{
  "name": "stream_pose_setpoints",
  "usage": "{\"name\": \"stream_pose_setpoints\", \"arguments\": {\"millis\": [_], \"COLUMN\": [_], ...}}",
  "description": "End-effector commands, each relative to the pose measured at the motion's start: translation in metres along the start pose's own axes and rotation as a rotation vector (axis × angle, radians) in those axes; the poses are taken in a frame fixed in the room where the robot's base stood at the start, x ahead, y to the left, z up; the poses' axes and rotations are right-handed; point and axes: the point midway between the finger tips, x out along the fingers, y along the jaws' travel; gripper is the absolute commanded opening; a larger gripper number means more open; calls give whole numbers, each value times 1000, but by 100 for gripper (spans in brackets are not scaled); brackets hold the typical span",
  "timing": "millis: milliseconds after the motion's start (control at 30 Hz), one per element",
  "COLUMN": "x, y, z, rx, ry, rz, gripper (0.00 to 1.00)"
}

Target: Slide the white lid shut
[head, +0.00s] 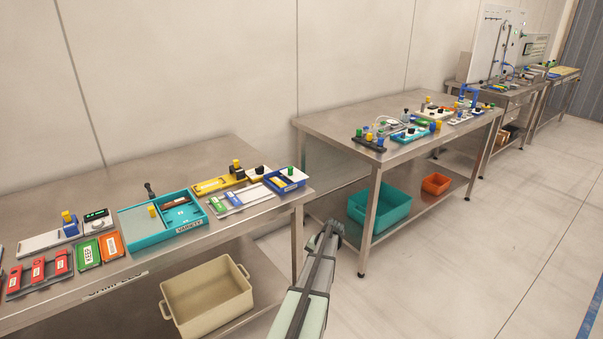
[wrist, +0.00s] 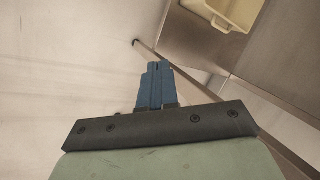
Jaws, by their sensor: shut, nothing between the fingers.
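On the near table's right end, a small blue box (head: 273,187) has a white top piece (head: 294,177) with a green knob, which may be the white lid. How far it covers the box is too small to tell. My gripper (head: 331,229) is in the gap between the two tables, below and to the right of the box, touching nothing. Its blue fingers (wrist: 155,82) are together and empty in the wrist view, pointing toward the floor and a table leg.
Left of the blue box are a light tray with green and blue pieces (head: 238,197), a yellow tray (head: 218,184) and a teal box (head: 150,239). A beige crate (head: 207,297) sits on the lower shelf. A second table (head: 340,123) stands beyond; open floor lies right.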

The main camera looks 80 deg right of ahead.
Motion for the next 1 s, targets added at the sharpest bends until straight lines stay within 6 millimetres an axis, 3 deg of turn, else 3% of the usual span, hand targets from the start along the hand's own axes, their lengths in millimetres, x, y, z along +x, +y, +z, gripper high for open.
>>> {"name": "stream_pose_setpoints", "arguments": {"millis": [33, 300, 433, 600, 800, 1000], "x": [-20, -123, -165, -206, -244, -278], "y": [7, 15, -7, -52, -90, -110], "z": [-31, -137, -179, -224, -253, -240], "rx": [25, 101, 94, 54, -12, -92], "ry": [22, 85, 84, 45, -44, -113], "rz": [-37, -279, -416, -616, -900, -1098], "gripper": [0, 0, 0, 0, 0, 0]}}
